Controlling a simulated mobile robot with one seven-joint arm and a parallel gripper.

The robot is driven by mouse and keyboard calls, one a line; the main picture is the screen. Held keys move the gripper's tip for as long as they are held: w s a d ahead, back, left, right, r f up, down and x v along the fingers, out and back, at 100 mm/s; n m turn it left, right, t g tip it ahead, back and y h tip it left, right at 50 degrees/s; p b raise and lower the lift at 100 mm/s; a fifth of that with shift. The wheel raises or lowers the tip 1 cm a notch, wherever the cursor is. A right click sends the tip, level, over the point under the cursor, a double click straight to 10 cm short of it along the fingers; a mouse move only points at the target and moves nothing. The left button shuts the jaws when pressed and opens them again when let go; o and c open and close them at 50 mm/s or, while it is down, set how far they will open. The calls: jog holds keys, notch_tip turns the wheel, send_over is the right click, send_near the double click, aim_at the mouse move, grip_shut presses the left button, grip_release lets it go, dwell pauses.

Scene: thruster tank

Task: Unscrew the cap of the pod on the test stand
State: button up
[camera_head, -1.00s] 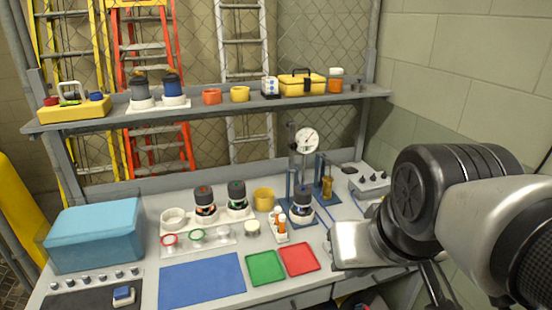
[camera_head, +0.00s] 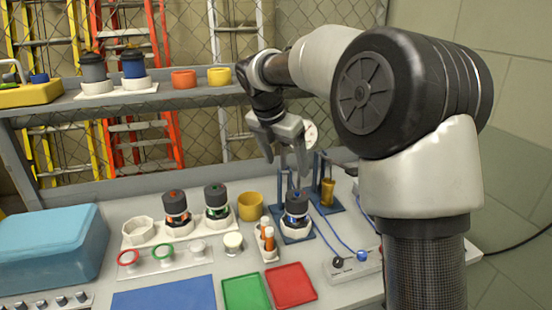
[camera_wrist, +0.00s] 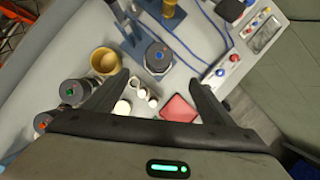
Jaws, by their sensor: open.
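The pod (camera_head: 296,209) stands upright on the blue test stand (camera_head: 283,238), seated in a white collar. Its dark cap has a blue mark on top; the cap also shows in the wrist view (camera_wrist: 158,57), seen from above. My gripper (camera_head: 287,160) is open and empty, above the pod with its fingers pointing down. In the wrist view its fingers (camera_wrist: 160,82) stand wide apart, and the pod lies beyond them, not between them. Nothing touches the pod.
Two more pods, orange-marked (camera_head: 175,207) and green-marked (camera_head: 216,200), stand in a white rack at left. A yellow cup (camera_head: 251,206), an orange-tube holder (camera_head: 268,240), a green tray (camera_head: 245,293) and a red tray (camera_head: 290,286) are close by. A control box (camera_head: 350,266) with blue cables is at right.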

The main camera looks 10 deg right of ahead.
aim_at(296, 197)
jog(key=b+x, duration=0.1)
jog(key=x, duration=1.1)
jog(key=b+x, duration=0.1)
jog(key=x, duration=0.4)
jog(key=shift+w+f+b, duration=0.3)
jog(key=shift+w, duration=0.1)
jog(key=c, duration=1.1)
jog(key=o, duration=0.3)
jog(key=shift+c, duration=1.3)
jog(key=shift+r+n+p, duration=0.15)
jog(key=shift+n+p, duration=0.2)
jog(key=shift+n, duration=0.05)
jog(key=shift+n+t+y+p, duration=0.3)
jog(key=shift+n+y+p, duration=0.1)
jog(key=shift+n+p, duration=0.65)
